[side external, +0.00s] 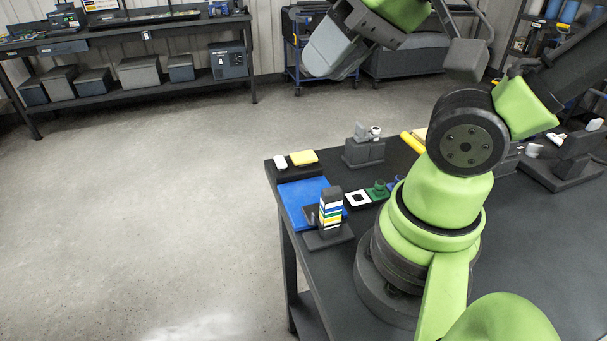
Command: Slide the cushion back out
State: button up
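I cannot pick out the cushion for certain. A flat yellow pad (304,157) lies on a dark tray at the far left corner of the table, beside a small white piece (281,164). A blue mat (302,196) lies just in front of them. A dark block with coloured stripes (331,210) stands upright on a dark base at the mat's front right. My gripper end (340,45) appears as grey parts at the top of the side view, high above the table and apart from these things. Its fingertips are not clear.
A grey fixture (363,148) stands behind the mat. A white square frame (357,199) and a green piece (379,189) lie right of the striped block. A yellow cylinder (412,142) is partly hidden by my arm. Bare floor (180,200) lies left of the table.

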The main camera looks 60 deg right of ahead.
jog(key=o, duration=0.3)
jog(key=shift+w+d, duration=0.1)
jog(key=shift+w, duration=0.15)
jog(key=o, duration=1.1)
jog(key=w+d, duration=0.1)
jog(key=w+n+g, duration=0.1)
jog(key=w+d+n+h, duration=0.1)
jog(key=w, duration=0.1)
jog(key=shift+d+f, duration=0.35)
jog(key=shift+f, duration=0.05)
jog(key=n+g+h, duration=0.1)
jog(key=n+g, duration=0.5)
jog(key=n, duration=0.5)
send_over(308, 155)
notch_tip(308, 155, down, 18)
jog(key=shift+f, duration=0.2)
notch_tip(308, 155, down, 10)
jog(key=shift+r, duration=0.1)
